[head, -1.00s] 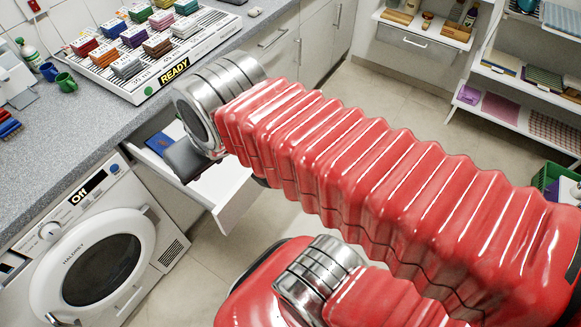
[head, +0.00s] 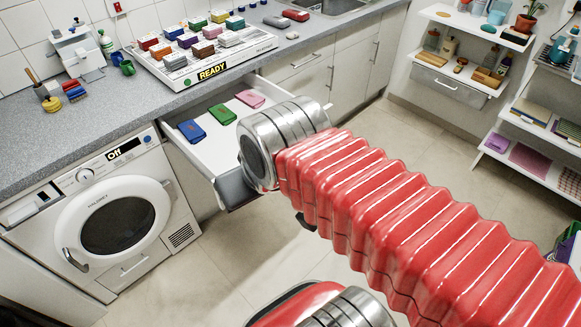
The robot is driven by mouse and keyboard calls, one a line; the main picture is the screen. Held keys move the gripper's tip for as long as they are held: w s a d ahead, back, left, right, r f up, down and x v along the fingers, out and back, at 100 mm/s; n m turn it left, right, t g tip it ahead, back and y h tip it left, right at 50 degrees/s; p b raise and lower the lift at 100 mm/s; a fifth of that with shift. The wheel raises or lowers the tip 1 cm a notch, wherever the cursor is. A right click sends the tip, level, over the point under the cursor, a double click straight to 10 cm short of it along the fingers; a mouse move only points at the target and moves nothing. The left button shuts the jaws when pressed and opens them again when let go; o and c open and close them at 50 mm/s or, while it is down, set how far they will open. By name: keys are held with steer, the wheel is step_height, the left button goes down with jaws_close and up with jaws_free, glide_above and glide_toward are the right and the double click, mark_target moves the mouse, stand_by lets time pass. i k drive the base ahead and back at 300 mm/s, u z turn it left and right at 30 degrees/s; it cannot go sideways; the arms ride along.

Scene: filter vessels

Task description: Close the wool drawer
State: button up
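The wool drawer (head: 201,157) stands open below the counter, to the right of the washing machine. Blue (head: 192,130), green (head: 222,114) and pink (head: 250,98) wool pieces lie apart inside it. The end of my arm covers part of the drawer's front and right side.
The washing machine (head: 120,222) stands left of the drawer. A tray of coloured blocks (head: 200,58) with a READY label sits on the counter (head: 110,98) above. Shelves (head: 545,105) stand at the right. The floor (head: 215,270) in front of the drawer is clear.

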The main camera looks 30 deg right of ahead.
mark_target(215, 154)
steer(key=k, duration=0.25)
steer(key=z, duration=0.7)
steer(key=i, duration=1)
steer(key=z, duration=0.95)
steer(key=k, duration=0.15)
steer(key=u, duration=0.1)
